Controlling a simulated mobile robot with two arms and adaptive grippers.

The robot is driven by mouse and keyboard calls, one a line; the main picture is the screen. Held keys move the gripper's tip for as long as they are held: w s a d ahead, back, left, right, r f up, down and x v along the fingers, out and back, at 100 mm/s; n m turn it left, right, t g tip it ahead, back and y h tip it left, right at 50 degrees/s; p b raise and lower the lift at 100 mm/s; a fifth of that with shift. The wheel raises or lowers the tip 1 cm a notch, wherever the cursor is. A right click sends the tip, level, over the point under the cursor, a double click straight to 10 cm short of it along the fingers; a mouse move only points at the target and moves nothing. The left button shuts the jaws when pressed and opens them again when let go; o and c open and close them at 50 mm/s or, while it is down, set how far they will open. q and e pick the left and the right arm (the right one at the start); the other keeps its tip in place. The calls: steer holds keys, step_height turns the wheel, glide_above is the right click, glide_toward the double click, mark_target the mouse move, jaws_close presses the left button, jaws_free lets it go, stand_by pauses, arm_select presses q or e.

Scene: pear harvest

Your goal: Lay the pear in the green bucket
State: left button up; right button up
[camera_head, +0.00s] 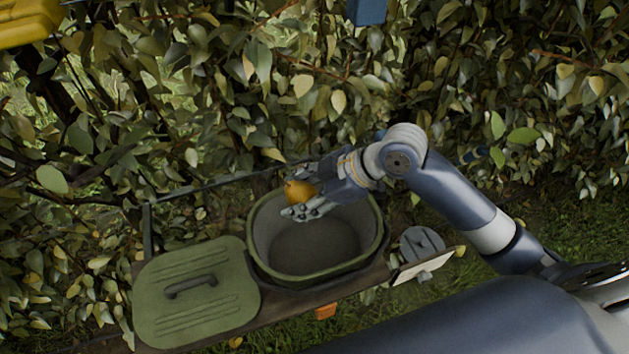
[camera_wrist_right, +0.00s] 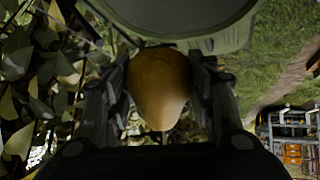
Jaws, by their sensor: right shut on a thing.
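The orange-yellow pear (camera_head: 298,191) is between the fingers of my right gripper (camera_head: 308,200), which is shut on it. The green bucket (camera_head: 262,262) stands open on a wooden shelf, and its inside looks empty. In the head view the pear and gripper are over the bucket's back-left rim area; the height above it is hard to judge. In the right wrist view the pear (camera_wrist_right: 160,88) fills the gap between both fingers, with the bucket's rim (camera_wrist_right: 215,42) beyond it. My left gripper is not in view.
A green lid (camera_head: 195,310) with a dark handle lies left of the bucket on the shelf. A grey round object (camera_head: 421,243) and a pale board (camera_head: 424,266) are at the right end. Leafy branches close in behind. An orange object (camera_head: 326,311) is at the shelf's front.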

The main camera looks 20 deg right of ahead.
steer(key=d+h+p, duration=0.1)
steer(key=p, duration=0.1)
steer(key=d+f+n+h+p, duration=0.1)
steer(key=p, duration=0.1)
steer(key=shift+w+d+f+g+h, duration=0.1)
steer(key=shift+w+f+g+h, duration=0.2)
steer(key=shift+h, duration=0.1)
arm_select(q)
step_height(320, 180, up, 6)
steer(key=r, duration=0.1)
arm_select(e)
steer(key=shift+d+f+p, duration=0.4)
steer(key=shift+f+p, duration=0.05)
steer(key=f+b, duration=0.1)
steer(key=b, duration=0.7)
glide_above(307, 248)
steer(key=s+d, duration=0.2)
step_height(307, 248, down, 6)
arm_select(q)
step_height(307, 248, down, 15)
steer(key=b, duration=0.7)
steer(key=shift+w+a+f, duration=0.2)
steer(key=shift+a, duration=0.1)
arm_select(e)
steer(key=shift+w+a+f, duration=0.1)
steer(key=shift+w+f, duration=0.05)
steer(key=shift+f, duration=3.65)
steer(key=shift+w+f, duration=0.15)
steer(key=shift+f, duration=3.65)
steer(key=shift+f, duration=0.1)
